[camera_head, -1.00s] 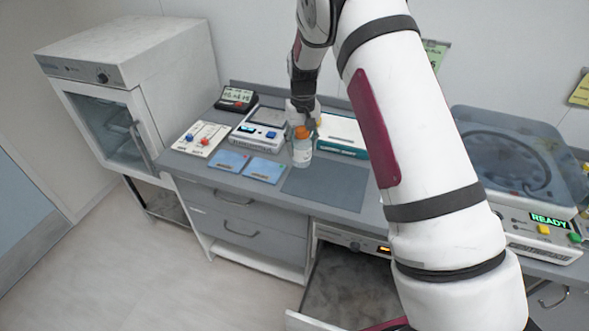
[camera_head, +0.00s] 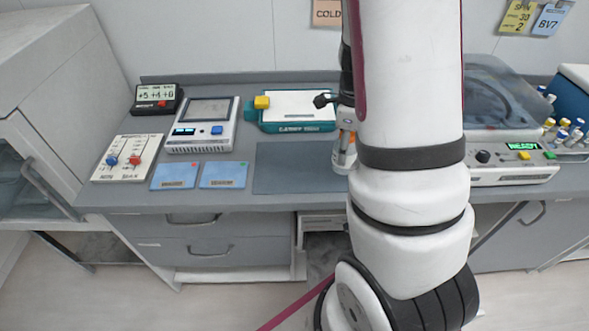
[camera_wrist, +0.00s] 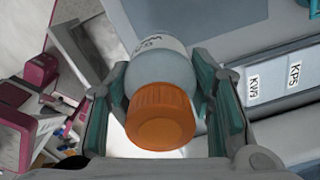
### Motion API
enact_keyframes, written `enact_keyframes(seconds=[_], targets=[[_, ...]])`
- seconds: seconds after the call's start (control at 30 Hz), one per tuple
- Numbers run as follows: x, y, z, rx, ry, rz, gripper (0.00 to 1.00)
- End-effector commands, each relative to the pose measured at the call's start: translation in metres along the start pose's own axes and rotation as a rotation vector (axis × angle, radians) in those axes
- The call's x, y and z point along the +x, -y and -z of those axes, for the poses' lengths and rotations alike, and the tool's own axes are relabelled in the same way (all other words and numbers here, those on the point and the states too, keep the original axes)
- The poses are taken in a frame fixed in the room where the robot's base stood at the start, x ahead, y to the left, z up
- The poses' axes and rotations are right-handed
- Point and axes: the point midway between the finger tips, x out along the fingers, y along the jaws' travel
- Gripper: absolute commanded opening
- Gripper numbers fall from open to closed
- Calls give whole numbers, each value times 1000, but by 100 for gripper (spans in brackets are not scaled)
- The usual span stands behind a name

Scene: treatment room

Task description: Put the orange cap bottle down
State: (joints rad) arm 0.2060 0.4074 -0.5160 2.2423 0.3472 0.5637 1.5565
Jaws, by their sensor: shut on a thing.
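The bottle (camera_wrist: 160,65) is white with a printed label and an orange cap (camera_wrist: 160,116). In the wrist view it sits between the two teal fingers of my gripper (camera_wrist: 163,84), which is shut on it, cap toward the camera. In the head view my arm hides most of the gripper. A part of the bottle (camera_head: 343,158) shows at the arm's left edge, over the right end of the dark grey mat (camera_head: 290,170). I cannot tell whether its base touches anything.
On the counter stand a switch panel (camera_head: 127,157), two blue cards (camera_head: 222,175), a device with a screen (camera_head: 203,126) and a teal-edged white unit (camera_head: 297,108). A centrifuge marked READY (camera_head: 500,165) is at right. Most of the mat is clear. Labelled pale panels (camera_wrist: 280,78) show in the wrist view.

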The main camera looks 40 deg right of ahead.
Motion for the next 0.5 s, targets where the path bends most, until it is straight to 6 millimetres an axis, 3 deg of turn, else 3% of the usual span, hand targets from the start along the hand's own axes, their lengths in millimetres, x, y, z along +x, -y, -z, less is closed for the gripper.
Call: enact_keyframes(seconds=[0.1, 0.27, 0.37, 0.5], targets=[[9, -11, 20, 233, 8, -5, 12], [13, -19, 33, 389, 10, -9, 12], [14, -18, 25, 412, 10, -9, 12], [15, -12, -5, 409, 10, -8, 12]])
